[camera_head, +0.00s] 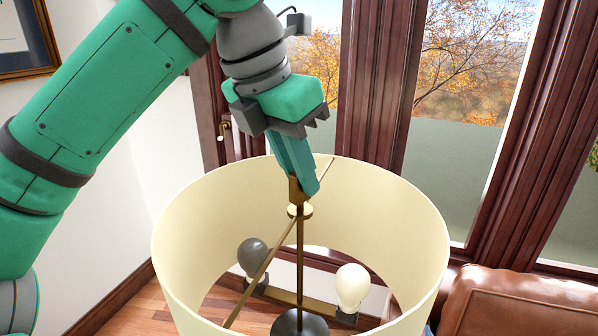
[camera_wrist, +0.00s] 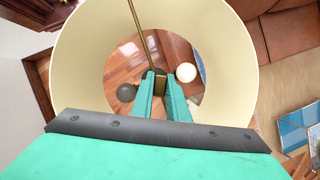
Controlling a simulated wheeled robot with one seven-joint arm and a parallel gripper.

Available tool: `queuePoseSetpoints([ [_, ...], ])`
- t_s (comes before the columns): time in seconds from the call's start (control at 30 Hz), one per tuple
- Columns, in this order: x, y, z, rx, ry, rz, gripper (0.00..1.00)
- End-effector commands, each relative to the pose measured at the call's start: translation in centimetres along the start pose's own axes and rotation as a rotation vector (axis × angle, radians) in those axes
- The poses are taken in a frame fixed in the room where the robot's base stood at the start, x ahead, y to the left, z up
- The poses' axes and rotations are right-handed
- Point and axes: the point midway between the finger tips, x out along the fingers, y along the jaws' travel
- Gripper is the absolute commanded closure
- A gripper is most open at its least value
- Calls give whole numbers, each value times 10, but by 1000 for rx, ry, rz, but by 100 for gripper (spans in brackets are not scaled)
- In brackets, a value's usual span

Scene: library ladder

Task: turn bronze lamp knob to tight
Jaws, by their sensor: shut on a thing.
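The bronze lamp knob (camera_head: 297,189) sits at the top centre of the lamp, above a small brass disc (camera_head: 300,211) on the central rod. My gripper (camera_head: 305,185) reaches down from above over the shade opening and is shut on the knob. Its teal fingers hide part of the knob. In the wrist view the gripper (camera_wrist: 161,88) points down into the shade, with a bit of bronze between the fingertips. The cream lampshade (camera_head: 190,235) surrounds the rod, and a thin brass crossbar (camera_head: 262,268) spans it. I cannot tell how tight the knob is.
Inside the shade are a white bulb (camera_head: 352,287) at right and a dark grey bulb (camera_head: 252,255) at left. A brown leather seat (camera_head: 520,303) stands at lower right. Wood-framed windows (camera_head: 380,80) are behind. The air above the shade's right side is clear.

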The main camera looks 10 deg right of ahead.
Motion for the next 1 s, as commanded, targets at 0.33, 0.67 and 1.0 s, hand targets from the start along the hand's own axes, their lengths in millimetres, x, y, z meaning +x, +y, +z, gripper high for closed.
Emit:
queuePoseSetpoints([
  [0.33,-1,1,1,302,-5,-127,100],
  [0.67,-1,0,2,592,-5,-246,100],
  [1.0,-1,0,1,852,-2,-352,100],
])
